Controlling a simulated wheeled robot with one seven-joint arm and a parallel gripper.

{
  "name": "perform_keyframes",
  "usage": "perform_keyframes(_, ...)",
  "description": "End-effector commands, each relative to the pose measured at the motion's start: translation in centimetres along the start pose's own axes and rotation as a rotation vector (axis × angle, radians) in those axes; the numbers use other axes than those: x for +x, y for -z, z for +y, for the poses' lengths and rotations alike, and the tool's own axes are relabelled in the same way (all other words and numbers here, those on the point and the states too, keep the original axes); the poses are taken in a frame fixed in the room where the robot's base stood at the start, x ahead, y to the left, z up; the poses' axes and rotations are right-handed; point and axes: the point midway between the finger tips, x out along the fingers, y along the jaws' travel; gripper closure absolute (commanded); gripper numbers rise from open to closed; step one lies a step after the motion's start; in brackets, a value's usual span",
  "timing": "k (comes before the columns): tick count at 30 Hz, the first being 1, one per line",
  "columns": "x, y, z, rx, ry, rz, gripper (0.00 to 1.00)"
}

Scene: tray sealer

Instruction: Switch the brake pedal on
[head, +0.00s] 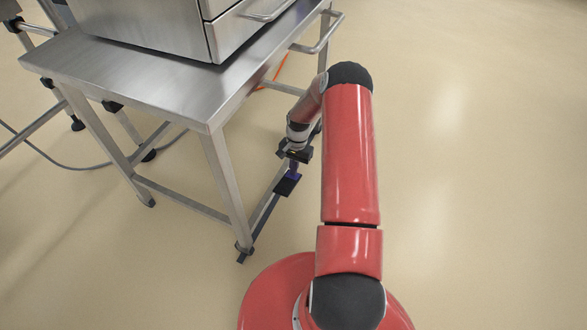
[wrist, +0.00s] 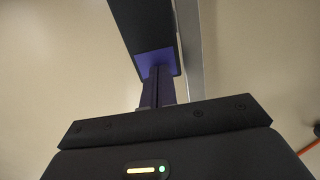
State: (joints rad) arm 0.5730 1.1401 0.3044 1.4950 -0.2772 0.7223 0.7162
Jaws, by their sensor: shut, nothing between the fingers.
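The brake pedal (head: 285,187) appears to be the dark flat piece low beside the steel table's right-hand legs, near the floor. In the wrist view it shows as a dark bar (wrist: 143,22) with a purple-blue end face (wrist: 152,60). My gripper (head: 293,171) points down over it at the table's right side. In the wrist view my gripper (wrist: 158,72) has its fingers together, with nothing between them. The fingertips overlap the bar's purple end; I cannot tell whether they touch it. The pedal's on or off position cannot be read.
The steel table (head: 150,82) carries a metal machine (head: 185,25) and has a side handle (head: 318,40). Its leg (head: 224,185) stands left of my gripper. An orange cable (head: 281,68) hangs behind the arm. A grey cable lies at left. The floor at right (head: 480,180) is clear.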

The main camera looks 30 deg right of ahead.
Motion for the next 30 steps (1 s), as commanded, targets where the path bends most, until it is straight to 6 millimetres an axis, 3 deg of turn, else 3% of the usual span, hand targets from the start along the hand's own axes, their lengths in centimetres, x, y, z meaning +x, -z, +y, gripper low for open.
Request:
perform_keyframes(14, -0.4, 0.1, 0.1, 0.001, -0.002, 0.001, 1.00)
perform_keyframes(24, -6.0, 0.1, 0.0, 0.001, 0.000, 0.004, 1.00)
perform_keyframes(30, -7.7, 0.0, 0.0, 0.000, -0.001, 0.002, 1.00)
